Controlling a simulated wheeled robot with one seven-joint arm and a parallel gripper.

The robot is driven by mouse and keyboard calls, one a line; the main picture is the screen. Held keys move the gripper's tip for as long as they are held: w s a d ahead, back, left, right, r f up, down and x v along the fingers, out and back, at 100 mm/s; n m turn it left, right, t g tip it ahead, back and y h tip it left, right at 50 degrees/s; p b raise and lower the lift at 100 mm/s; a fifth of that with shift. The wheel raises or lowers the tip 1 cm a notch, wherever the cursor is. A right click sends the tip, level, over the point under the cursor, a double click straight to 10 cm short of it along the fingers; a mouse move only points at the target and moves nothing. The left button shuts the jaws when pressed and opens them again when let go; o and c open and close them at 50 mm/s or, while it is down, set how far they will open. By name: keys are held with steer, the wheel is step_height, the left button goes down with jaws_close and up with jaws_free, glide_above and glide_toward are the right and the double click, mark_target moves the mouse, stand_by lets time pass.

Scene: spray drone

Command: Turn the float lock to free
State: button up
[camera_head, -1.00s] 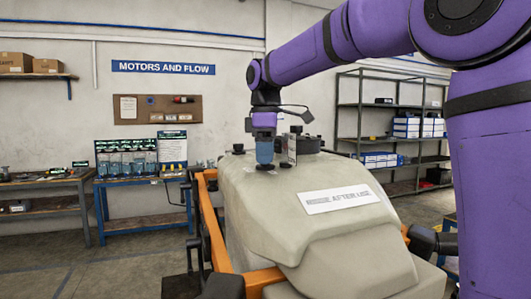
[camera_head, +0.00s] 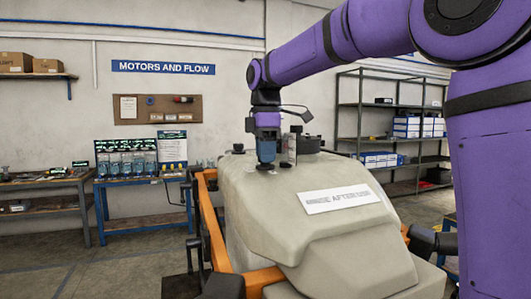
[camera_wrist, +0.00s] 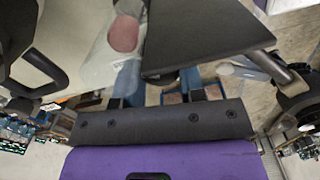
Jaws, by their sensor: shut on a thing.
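The pale grey tank (camera_head: 325,225) of the drone fills the middle of the head view. My gripper (camera_head: 266,166) points straight down at the top of the tank, its blue fingers close together. It is shut on a small dark part at the tank's top, which I take to be the float lock (camera_head: 265,171); only its lower edge shows, so its setting cannot be read. A dull red round spot (camera_wrist: 124,34) shows beside that plate.
A black cap (camera_head: 308,144) and an upright dark piece (camera_head: 293,147) stand close right of my gripper. A small black knob (camera_head: 238,149) is to its left. An orange frame (camera_head: 215,235) surrounds the tank. Workbenches and shelves stand farther back.

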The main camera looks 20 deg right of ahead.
steer(key=shift+n, duration=2.2)
steer(key=o, duration=0.9)
steer(key=shift+o, duration=0.2)
step_height(320, 180, up, 11)
